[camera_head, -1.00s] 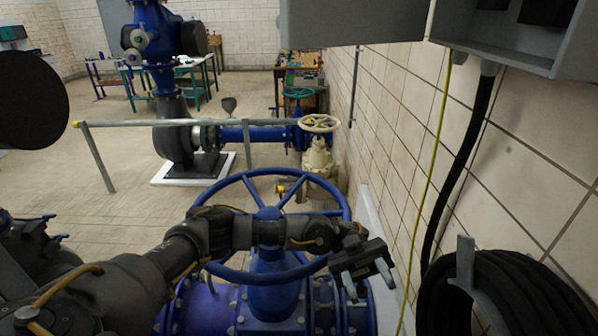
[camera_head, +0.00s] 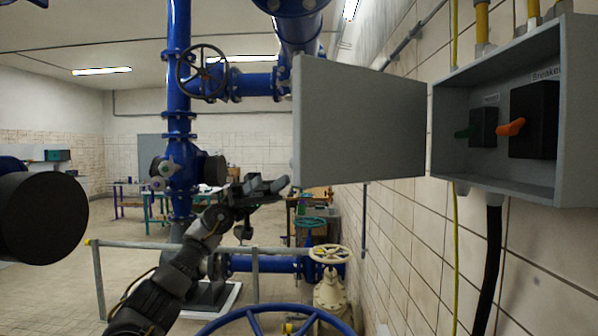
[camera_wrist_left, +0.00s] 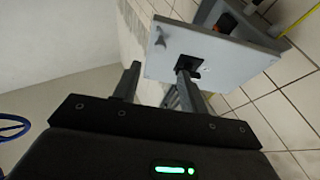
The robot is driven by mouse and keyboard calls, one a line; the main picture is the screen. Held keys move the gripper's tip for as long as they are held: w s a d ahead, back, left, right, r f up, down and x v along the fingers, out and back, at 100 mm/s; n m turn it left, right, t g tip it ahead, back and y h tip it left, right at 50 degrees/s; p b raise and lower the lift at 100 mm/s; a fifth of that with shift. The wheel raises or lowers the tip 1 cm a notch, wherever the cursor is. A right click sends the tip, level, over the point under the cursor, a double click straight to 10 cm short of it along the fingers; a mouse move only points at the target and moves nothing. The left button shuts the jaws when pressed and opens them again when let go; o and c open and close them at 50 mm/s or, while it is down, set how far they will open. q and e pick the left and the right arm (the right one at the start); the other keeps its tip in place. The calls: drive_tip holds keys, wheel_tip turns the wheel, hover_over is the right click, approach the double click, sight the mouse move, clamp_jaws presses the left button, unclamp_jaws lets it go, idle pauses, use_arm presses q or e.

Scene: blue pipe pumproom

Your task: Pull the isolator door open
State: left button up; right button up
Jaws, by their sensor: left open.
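The isolator is a grey box (camera_head: 508,190) on the tiled wall at right, with an orange switch handle (camera_head: 511,127) and a green one (camera_head: 462,133) inside. Its grey door (camera_head: 360,122) stands swung wide open to the left, out from the wall. My left gripper (camera_head: 268,187) is open and empty beside the door's free edge, near its lower left corner. In the left wrist view the door's outer face (camera_wrist_left: 223,62) carries a black handle (camera_wrist_left: 186,66). One finger overlaps that handle in the picture; contact cannot be told. My right gripper is not in view.
A blue handwheel (camera_head: 275,318) stands low in front, with a cream valve wheel (camera_head: 329,255) behind it. A grey rail (camera_head: 170,244) crosses at left. A dark round housing (camera_head: 40,218) is at far left. A black cable (camera_head: 488,270) hangs below the box.

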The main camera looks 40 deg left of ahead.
use_arm(q)
drive_tip(key=p, duration=0.3)
approach(293, 167)
drive_tip(key=w+d+r, duration=0.1)
drive_tip(key=d+r, duration=0.2)
drive_tip(key=d, duration=0.1)
drive_tip(key=shift+x, duration=0.85)
drive_tip(key=shift+w, duration=0.1)
drive_tip(key=shift+c, duration=0.2)
clamp_jaws()
